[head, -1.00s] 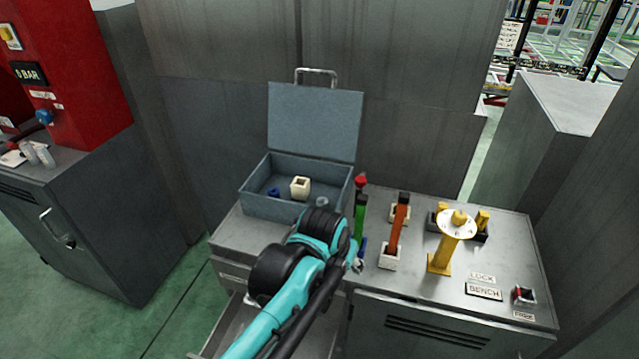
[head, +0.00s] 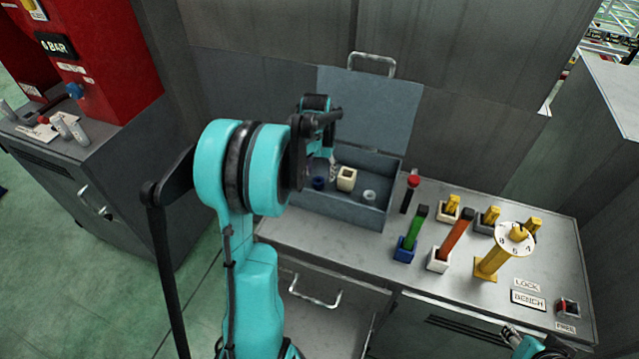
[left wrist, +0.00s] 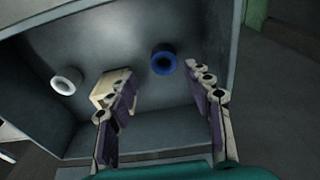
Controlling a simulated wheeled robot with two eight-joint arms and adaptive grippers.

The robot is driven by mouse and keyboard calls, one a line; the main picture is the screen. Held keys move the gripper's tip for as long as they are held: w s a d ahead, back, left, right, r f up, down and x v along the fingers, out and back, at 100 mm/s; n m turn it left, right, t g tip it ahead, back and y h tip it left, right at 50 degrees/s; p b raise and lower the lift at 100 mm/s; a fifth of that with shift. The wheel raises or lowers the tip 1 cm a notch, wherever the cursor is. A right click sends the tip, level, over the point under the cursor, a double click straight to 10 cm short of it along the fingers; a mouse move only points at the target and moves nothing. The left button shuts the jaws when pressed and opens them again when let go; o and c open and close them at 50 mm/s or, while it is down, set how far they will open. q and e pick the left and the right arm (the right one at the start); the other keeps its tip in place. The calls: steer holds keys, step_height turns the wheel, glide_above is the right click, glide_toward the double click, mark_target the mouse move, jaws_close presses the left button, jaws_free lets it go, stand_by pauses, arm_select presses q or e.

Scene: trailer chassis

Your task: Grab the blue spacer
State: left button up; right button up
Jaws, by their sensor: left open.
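The blue spacer (head: 319,183) is a short blue ring on the floor of the open grey toolbox (head: 345,212). In the left wrist view the blue spacer (left wrist: 164,63) lies beyond and between the fingertips. My left gripper (left wrist: 163,90) is open and empty, above the toolbox; in the head view it (head: 330,165) shows small beside the spacer, partly hidden by my own arm. My right gripper (head: 530,340) shows only in part at the bottom right edge, too little to tell its jaws.
A cream square block (head: 346,179) and a pale grey ring (head: 369,196) share the toolbox. The raised lid (head: 370,110) stands behind. Several coloured posts in holders, such as the green one (head: 416,228), and a yellow dial stand (head: 487,265) occupy the bench to the right.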

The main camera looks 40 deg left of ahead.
mark_target(318, 180)
arm_select(q)
steer(key=f, duration=0.1)
steer(key=f+b, duration=0.1)
steer(key=f, duration=0.1)
steer(key=f+b, duration=0.1)
steer(key=f, duration=0.1)
steer(key=shift+a, duration=0.35)
steer(key=shift+r, duration=0.1)
jaws_close()
